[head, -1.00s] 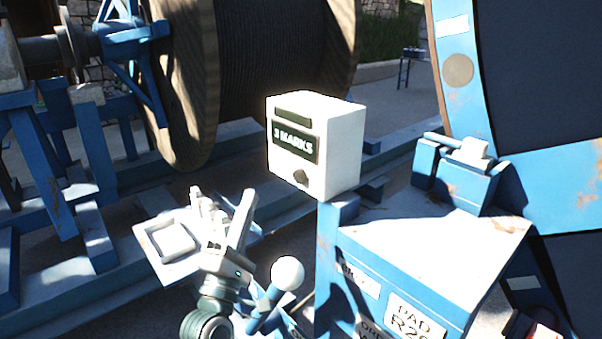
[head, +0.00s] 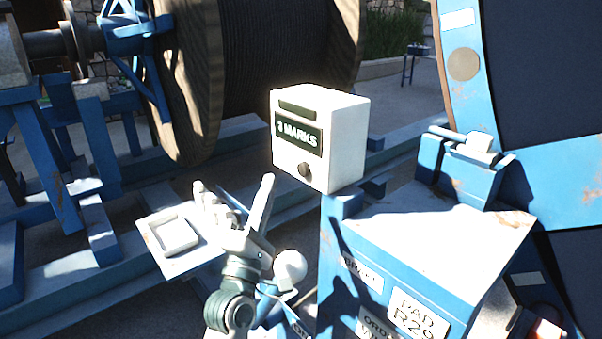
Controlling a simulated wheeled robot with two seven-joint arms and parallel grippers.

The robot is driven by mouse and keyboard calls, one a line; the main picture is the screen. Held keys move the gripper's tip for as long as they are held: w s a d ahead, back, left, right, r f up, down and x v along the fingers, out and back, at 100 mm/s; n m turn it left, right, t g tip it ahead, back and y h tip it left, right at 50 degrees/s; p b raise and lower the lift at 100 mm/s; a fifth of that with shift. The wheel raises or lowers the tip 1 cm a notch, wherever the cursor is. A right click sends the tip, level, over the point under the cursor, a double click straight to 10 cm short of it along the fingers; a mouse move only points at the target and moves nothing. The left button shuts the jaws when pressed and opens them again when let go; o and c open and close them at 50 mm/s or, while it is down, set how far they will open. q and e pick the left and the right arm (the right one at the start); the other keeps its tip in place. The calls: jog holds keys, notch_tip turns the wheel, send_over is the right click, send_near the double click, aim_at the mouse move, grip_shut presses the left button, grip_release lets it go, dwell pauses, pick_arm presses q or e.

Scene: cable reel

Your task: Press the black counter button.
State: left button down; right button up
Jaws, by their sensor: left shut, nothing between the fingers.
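The black counter button (head: 304,170) is a small dark round knob low on the front face of the white counter box (head: 345,145). A dark display on that face reads "3 MARKS". My left gripper (head: 267,182) is shut and empty, its fingers pointing up. Its tip is below and to the left of the button, with a visible gap in the picture. How far it is in depth is hard to tell. The button is not covered. My right gripper is not in view.
The counter box stands at the corner of a blue cabinet (head: 430,235) with labels. A white ball knob (head: 290,266) is partly behind my left wrist. A tray-like plate (head: 155,245) is to the left. A large wooden cable reel (head: 190,80) stands behind.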

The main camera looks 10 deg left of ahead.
aim_at(299, 164)
pick_arm(q)
jog(key=shift+w+d, duration=0.75)
jog(key=shift+w, duration=0.2)
jog(key=shift+w+d, duration=0.75)
jog(key=shift+w, duration=0.2)
dwell(0.8)
jog(key=shift+w+d, duration=0.25)
jog(key=shift+w, duration=0.05)
jog(key=shift+w+d+r+y, duration=0.2)
jog(key=shift+w+d+y, duration=0.1)
jog(key=shift+w+d, duration=0.25)
dwell(1.3)
jog(key=shift+s+a, duration=0.1)
jog(key=shift+a, duration=0.05)
jog(key=shift+s+a+p, duration=0.35)
jog(key=shift+s+a, duration=0.1)
jog(key=shift+s, duration=0.3)
